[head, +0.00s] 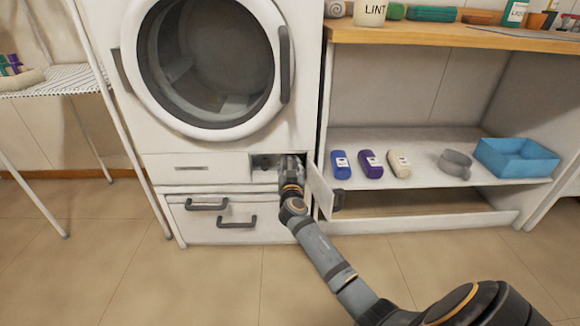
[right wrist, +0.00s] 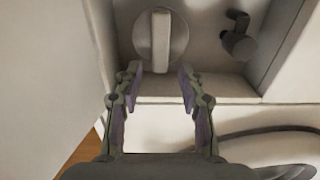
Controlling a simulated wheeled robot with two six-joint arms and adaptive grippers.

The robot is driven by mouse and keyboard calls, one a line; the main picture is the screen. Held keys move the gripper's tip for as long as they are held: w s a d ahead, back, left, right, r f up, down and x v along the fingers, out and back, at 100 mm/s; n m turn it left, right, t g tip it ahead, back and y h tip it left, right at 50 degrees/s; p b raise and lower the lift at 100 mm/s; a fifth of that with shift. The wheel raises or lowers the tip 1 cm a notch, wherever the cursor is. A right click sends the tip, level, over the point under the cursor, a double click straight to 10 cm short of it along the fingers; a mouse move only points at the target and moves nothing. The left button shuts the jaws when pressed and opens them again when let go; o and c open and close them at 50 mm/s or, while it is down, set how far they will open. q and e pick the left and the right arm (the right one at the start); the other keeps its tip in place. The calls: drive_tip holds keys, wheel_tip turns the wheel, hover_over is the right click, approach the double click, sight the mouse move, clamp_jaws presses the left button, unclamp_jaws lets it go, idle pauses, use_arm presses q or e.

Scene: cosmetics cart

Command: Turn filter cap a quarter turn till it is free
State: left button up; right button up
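The filter cap (right wrist: 176,36) is a round grey disc with a raised light bar (right wrist: 161,40) across it. The bar stands upright in the right wrist view. My right gripper (right wrist: 159,76) is open, its two fingertips apart and just below the cap in that view. The bar lines up with the gap between them, and nothing is between the fingers. In the head view, my right gripper (head: 292,166) reaches into the small open compartment at the lower front of the white washing machine (head: 220,145). It hides most of the cap there. My left gripper is not in view.
The compartment's flap (head: 319,188) stands open close to the right of my gripper. A dark bent fitting (right wrist: 238,40) sits beside the cap. Drawers (head: 225,215) lie below. A shelf (head: 440,140) at right holds bottles, a grey cup and a blue bin (head: 515,160).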

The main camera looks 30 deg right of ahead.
drive_tip(key=shift+x, duration=0.75)
clamp_jaws()
